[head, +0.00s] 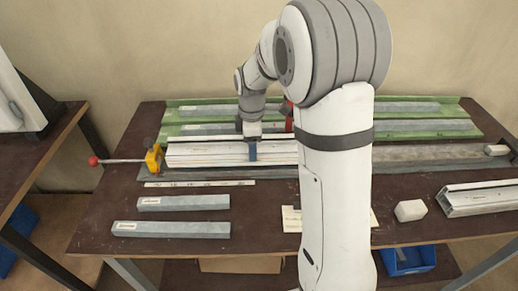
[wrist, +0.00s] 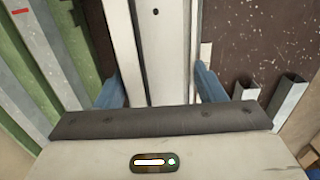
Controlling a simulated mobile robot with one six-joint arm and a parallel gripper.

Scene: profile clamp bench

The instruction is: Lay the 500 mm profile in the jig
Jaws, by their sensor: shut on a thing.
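A long white profile (head: 215,154) lies lengthwise along the grey jig (head: 430,158), its left end close to the yellow clamp (head: 153,158). Its right end is hidden behind my arm. I cannot tell whether it rests on the jig or hangs slightly above. My gripper (head: 252,150) points down and is shut on this profile. In the wrist view, the blue fingers of my gripper (wrist: 158,88) stand on both sides of the white profile (wrist: 160,40). The clamp's rod with a red knob (head: 93,160) sticks out to the left. A grey end block (head: 497,150) sits at the jig's right end.
A green rack (head: 455,128) with several grey profiles stands behind the jig. Two short grey profiles (head: 170,229) and a scale strip (head: 200,183) lie in front. A white block (head: 410,210) and another pale profile (head: 480,198) lie front right.

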